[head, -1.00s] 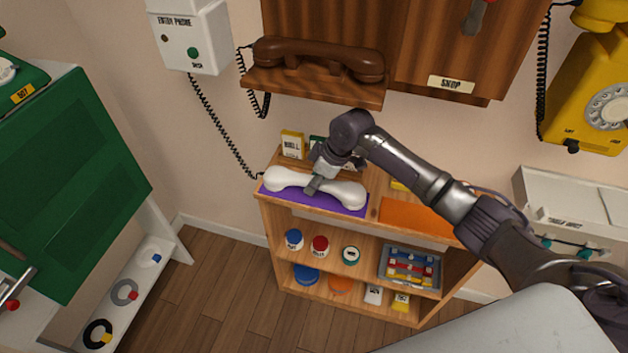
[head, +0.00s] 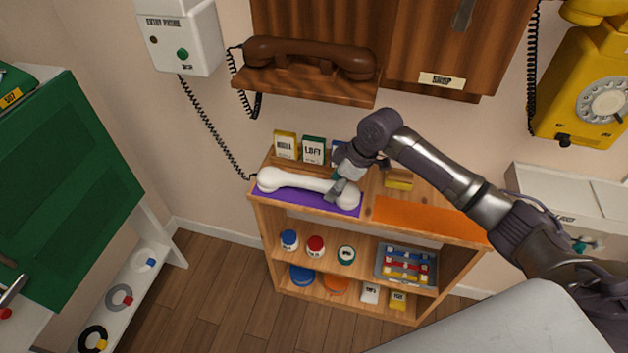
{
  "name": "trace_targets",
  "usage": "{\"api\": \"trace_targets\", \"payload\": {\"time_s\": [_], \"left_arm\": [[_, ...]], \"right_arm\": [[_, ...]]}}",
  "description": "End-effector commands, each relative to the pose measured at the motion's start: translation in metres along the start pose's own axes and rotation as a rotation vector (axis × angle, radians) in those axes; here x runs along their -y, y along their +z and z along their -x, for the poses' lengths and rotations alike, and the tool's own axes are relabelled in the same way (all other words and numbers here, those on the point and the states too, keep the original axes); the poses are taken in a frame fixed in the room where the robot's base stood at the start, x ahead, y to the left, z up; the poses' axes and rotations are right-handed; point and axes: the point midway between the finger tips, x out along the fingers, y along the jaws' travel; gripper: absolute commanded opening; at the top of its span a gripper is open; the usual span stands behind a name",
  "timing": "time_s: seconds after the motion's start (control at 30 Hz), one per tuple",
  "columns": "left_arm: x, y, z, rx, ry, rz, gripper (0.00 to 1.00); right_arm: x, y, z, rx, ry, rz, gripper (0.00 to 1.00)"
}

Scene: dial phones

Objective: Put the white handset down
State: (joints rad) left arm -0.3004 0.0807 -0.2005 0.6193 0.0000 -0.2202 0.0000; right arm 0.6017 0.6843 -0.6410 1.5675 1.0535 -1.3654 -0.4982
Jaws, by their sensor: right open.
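The white handset (head: 300,182) lies on the purple mat (head: 315,202) on top of the wooden shelf unit. Its coiled cord runs up to the white entry phone (head: 181,38) on the wall. My right gripper (head: 336,194) is open at the right part of the handset, close to its right end; I cannot tell whether it touches it. My left gripper is not in view.
An orange mat (head: 425,220) lies to the right on the shelf top. Small labelled boxes (head: 313,150) stand behind the handset. A brown handset (head: 310,57) rests on a wooden wall phone above. A yellow phone (head: 590,90) hangs at the right.

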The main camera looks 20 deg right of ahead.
Motion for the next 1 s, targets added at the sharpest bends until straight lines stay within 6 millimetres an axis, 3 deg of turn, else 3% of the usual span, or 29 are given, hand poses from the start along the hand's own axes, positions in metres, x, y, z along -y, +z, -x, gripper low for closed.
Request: {"api": "trace_targets", "payload": {"time_s": [0.1,0.3,1.0], "left_arm": [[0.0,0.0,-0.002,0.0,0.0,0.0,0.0],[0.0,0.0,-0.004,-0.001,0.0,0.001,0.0],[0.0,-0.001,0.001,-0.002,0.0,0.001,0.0]], "right_arm": [[0.0,0.025,0.009,0.003,0.0,0.0,0.58],[0.0,0.046,0.018,0.0,0.0,0.0,0.58],[0.0,0.049,0.025,-0.002,0.0,0.001,0.58]]}}
